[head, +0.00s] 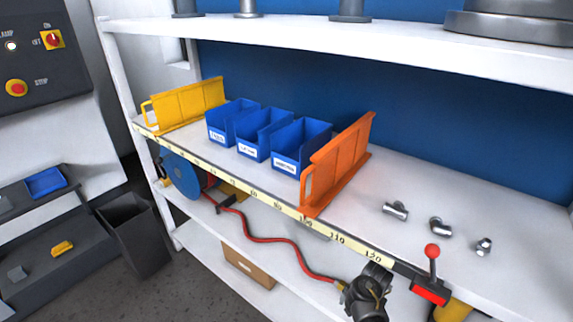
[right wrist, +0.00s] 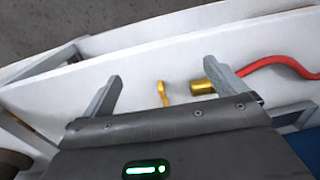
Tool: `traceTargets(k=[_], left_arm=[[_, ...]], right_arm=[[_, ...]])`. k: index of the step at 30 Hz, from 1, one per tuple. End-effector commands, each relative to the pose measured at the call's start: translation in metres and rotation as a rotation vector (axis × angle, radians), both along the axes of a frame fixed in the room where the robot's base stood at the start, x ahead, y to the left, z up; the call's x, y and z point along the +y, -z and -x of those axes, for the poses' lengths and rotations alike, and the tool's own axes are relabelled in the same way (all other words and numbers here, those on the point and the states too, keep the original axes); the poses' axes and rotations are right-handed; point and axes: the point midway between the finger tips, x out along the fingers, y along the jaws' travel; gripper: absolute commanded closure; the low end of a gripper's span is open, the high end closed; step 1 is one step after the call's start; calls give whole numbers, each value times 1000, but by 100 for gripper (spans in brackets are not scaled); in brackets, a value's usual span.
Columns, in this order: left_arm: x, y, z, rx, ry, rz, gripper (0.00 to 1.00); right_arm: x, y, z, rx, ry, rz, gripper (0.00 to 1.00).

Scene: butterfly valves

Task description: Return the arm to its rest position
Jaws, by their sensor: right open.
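My right gripper (right wrist: 168,88) is open in the right wrist view, its two grey fingers spread with nothing between them touching either one. Beyond the fingers lie a brass fitting (right wrist: 203,87) and a small brass piece (right wrist: 162,93) by a white shelf surface. A red hose (right wrist: 275,63) runs off to the right from near the fitting. In the head view a dark grey part (head: 370,293) sits by the hose's end at the bottom; I cannot tell whether it is mine. My left gripper is in neither view.
Blue bins (head: 300,148) stand between a yellow divider (head: 188,105) and an orange divider (head: 337,165) on the shelf. Several metal fittings (head: 440,227) lie right of them. A red-knobbed lever (head: 432,253) rises at the front edge. A cardboard box (head: 248,266) sits below.

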Motion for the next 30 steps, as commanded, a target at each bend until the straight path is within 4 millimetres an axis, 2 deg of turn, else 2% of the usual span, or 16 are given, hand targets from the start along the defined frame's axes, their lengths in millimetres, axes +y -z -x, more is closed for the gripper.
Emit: traceTargets(k=[3, 6, 11, 17, 23, 30], left_arm=[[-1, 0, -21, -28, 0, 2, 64], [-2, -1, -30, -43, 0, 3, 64], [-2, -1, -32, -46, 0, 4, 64], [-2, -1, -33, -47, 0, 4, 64], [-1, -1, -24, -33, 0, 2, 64], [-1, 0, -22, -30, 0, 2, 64]], right_arm=[[-3, 1, 4, -6, -9, 2, 4], [-7, 2, 12, -19, -29, 7, 4], [-13, 3, 26, -43, -69, 15, 4], [-25, 0, 56, -86, -149, 36, 4], [-35, -15, 107, -140, -282, 72, 4], [-34, -56, 183, -206, -503, 122, 4]])
